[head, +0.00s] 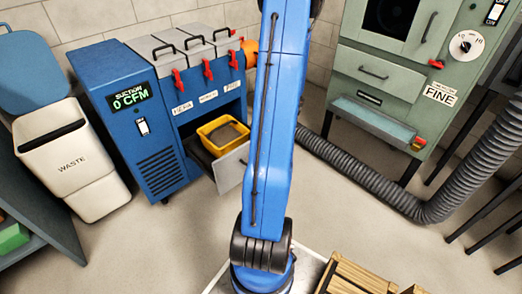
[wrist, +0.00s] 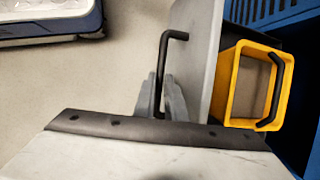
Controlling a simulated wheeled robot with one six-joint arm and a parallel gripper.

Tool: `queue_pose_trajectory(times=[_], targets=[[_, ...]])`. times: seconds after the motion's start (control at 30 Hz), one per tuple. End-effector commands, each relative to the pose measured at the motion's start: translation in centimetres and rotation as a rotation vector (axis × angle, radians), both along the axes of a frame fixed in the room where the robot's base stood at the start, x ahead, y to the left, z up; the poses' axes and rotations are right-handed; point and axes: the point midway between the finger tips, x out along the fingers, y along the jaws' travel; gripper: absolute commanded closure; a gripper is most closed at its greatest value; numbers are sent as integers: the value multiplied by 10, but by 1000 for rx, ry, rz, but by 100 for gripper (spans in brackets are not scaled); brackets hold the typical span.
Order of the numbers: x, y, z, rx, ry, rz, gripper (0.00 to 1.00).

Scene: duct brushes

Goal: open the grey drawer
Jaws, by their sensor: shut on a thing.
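The grey drawer (head: 232,168) stands pulled out from the lower front of the blue suction cabinet (head: 160,130). A yellow bin (head: 230,147) with dark grey contents sits in it. In the wrist view the drawer's grey front panel (wrist: 204,60) runs along the right of my gripper (wrist: 163,98). My gripper is shut on the black bar handle (wrist: 163,60), whose upper bend shows beyond the fingers. The yellow bin (wrist: 232,80) and its black handle show behind the panel. In the head view my blue arm hides my gripper and the drawer's handle.
A white waste bin (head: 75,165) stands left of the cabinet. A green machine (head: 385,85) stands at the right, with a thick grey hose (head: 370,190) on the floor. Wooden crates (head: 350,280) are near my base. The floor before the drawer is clear.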

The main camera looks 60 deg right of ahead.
Motion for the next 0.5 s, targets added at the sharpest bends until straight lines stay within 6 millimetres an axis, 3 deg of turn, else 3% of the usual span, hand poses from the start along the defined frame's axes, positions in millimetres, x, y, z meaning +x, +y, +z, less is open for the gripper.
queue_pose_trajectory(times=[0.17,0.2,0.27,0.3,0.5], targets=[[0,0,0,0,-1,0,100],[0,0,0,0,-1,0,87],[0,0,0,0,-1,0,73],[0,0,0,0,-1,0,70],[0,0,0,0,0,0,70]])
